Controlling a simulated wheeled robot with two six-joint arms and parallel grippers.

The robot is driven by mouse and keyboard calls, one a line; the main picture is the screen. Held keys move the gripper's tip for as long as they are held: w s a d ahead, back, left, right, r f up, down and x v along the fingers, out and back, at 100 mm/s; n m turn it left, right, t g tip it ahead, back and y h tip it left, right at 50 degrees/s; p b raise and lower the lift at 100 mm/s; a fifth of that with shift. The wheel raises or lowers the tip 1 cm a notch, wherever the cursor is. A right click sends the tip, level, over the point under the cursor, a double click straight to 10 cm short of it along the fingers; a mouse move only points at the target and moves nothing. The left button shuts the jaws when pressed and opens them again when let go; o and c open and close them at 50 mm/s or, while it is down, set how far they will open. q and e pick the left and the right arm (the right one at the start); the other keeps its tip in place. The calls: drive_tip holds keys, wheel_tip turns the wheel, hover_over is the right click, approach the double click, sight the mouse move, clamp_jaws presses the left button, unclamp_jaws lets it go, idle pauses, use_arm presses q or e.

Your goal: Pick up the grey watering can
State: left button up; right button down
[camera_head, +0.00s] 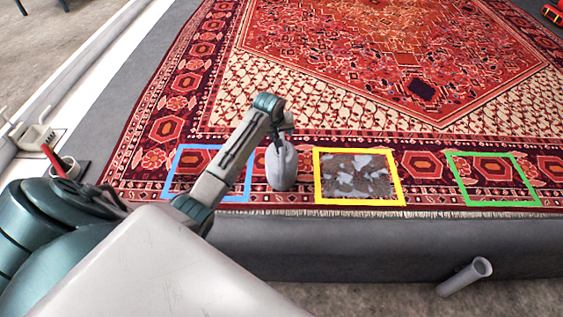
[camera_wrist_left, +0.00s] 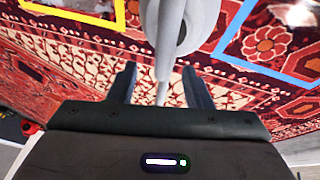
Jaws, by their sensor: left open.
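The grey watering can (camera_head: 281,168) stands on the rug's front border, between the blue frame (camera_head: 205,147) and the yellow frame (camera_head: 360,202). In the left wrist view the can (camera_wrist_left: 188,25) is cut off by the top edge, and a thin grey part of it reaches down between my fingers. My left gripper (camera_head: 279,135) is at the can's upper part in the head view. In the left wrist view its two fingers (camera_wrist_left: 160,88) are open, one on each side of the thin part, with gaps visible. My right gripper is not in view.
The yellow frame surrounds a mottled grey patch (camera_head: 357,175). A green frame (camera_head: 480,154) lies on the rug (camera_head: 420,60) to the right. A grey tube (camera_head: 465,277) lies on the floor below the platform's front edge.

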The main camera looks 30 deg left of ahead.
sight(282, 135)
use_arm(q)
drive_tip(key=b+x, duration=0.1)
drive_tip(key=x, duration=0.4)
drive_tip(key=shift+s+a+f, duration=0.1)
drive_tip(key=shift+s+a, duration=0.05)
drive_tip(key=shift+a, duration=0.05)
clamp_jaws()
